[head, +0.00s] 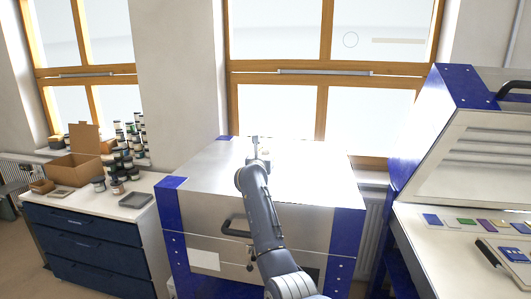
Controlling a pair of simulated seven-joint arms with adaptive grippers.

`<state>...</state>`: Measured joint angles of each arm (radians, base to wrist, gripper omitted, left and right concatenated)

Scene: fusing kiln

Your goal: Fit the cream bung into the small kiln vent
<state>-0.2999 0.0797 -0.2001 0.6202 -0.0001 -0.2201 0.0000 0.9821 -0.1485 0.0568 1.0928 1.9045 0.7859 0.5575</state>
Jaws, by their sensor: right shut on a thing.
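The small kiln (310,163) stands in the middle, with a bare metal lid top, blue corner posts and a black front handle. My right gripper (257,146) is over the middle of the kiln's top, its arm reaching in from the bottom. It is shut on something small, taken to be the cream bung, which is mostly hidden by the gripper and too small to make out. I cannot make out the vent or tell whether the bung touches it. My left gripper is not in view.
A larger blue and metal kiln (464,125) with an open lid stands at the right, coloured samples on its ledge. At the left, a dark blue drawer cabinet (85,245) carries a cardboard box (73,168) and several jars (117,172). Windows are behind.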

